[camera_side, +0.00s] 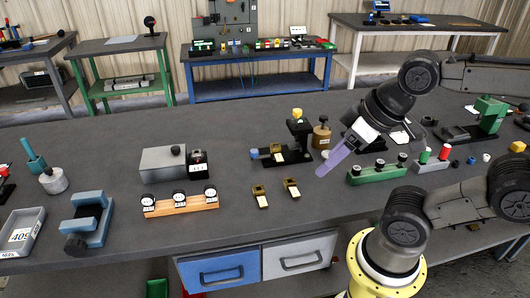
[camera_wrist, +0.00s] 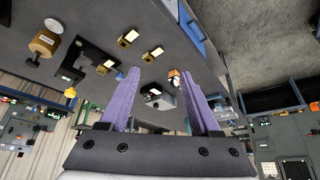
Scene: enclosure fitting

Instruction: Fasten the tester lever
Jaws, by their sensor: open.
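A black tester (camera_side: 299,132) stands upright right of the bench's middle, with an orange knob on top and a blue-ended part at its left. It also shows at the upper left of the wrist view (camera_wrist: 92,54). I cannot tell for sure which part is its lever. A brass piece (camera_side: 278,152) sits at its base. My gripper (camera_side: 323,168), with purple fingers, is open and empty, right of the tester. Its spread fingers (camera_wrist: 158,78) show nothing held between them.
A brass cylinder with a black knob (camera_side: 321,136) stands between tester and gripper. A green block with black knobs (camera_side: 376,173) lies to the right. A wooden bar with gauges (camera_side: 180,204) and a grey box (camera_side: 162,160) are left. The bench front near the brass pieces is clear.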

